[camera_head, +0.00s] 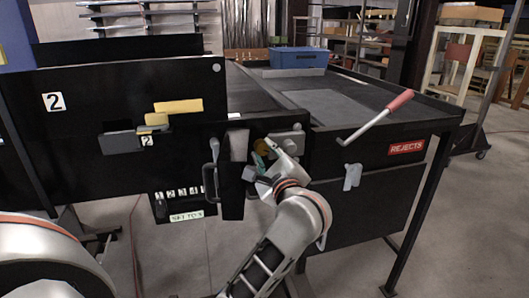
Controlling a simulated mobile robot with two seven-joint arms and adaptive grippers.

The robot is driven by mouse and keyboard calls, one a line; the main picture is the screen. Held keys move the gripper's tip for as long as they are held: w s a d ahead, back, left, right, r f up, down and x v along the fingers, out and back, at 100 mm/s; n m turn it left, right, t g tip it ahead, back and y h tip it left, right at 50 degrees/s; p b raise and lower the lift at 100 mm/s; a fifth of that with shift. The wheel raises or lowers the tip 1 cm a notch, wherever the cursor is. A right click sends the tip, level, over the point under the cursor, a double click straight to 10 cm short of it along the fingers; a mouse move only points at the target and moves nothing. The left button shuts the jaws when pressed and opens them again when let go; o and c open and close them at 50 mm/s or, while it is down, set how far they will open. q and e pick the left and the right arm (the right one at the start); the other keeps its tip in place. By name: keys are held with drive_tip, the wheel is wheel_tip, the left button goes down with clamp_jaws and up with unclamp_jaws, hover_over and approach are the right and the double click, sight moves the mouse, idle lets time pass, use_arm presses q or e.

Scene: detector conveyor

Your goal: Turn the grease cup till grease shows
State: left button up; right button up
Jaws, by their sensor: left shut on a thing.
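The grease cup (262,146) is a small brass-coloured round part on the black front of the conveyor, near the middle of the head view. My left gripper (262,165) reaches up to it and is shut on it. The fingers and wrist hide much of the cup. I cannot make out any grease. My right gripper is not in view.
A black door with a handle (210,170) stands left of the cup. A red-handled lever (380,113) sticks up at the right, near the REJECTS label (406,147). A blue bin (298,58) sits on the conveyor behind. Open floor lies at the right.

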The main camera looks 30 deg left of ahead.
use_arm(q)
drive_tip(key=m+p, duration=0.2)
drive_tip(key=m, duration=0.2)
drive_tip(key=shift+r+m, duration=0.15)
drive_tip(key=shift+m, duration=0.25)
drive_tip(key=shift+m+p, duration=1.15)
drive_tip(key=shift+m, duration=0.35)
drive_tip(key=o, duration=1.1)
drive_tip(key=v, duration=0.7)
drive_tip(key=shift+s, duration=0.2)
